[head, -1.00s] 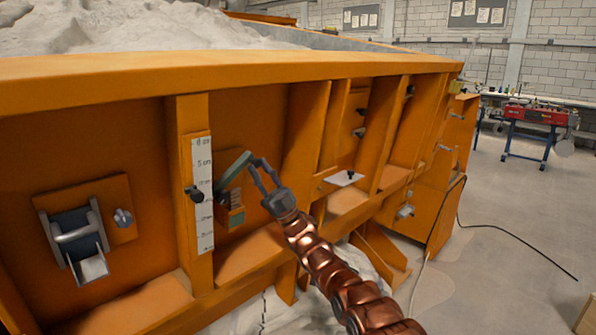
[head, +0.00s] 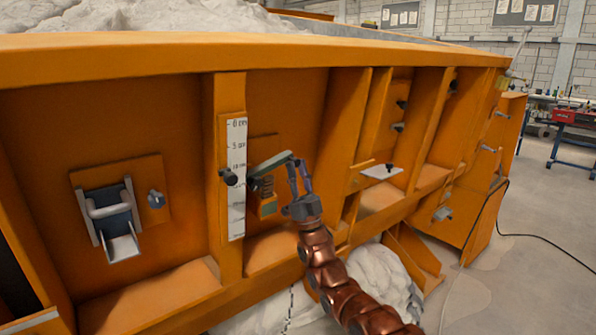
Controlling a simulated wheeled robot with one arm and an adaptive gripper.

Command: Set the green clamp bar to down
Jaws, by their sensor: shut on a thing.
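The green clamp bar (head: 270,164) is on the orange side panel of the sandbed, just right of the white depth scale. It slants gently, its right end a little higher than its left. Below it is a small block with a ribbed part and a green lower piece (head: 268,207). My gripper (head: 295,161) reaches up from below and is shut on the bar's right end. The fingers hide part of that end.
A white scale strip (head: 237,190) with a black knob (head: 229,177) stands on the post to the left. A grey latch (head: 113,218) is further left. A small white shelf (head: 381,172) juts out to the right, between orange ribs.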

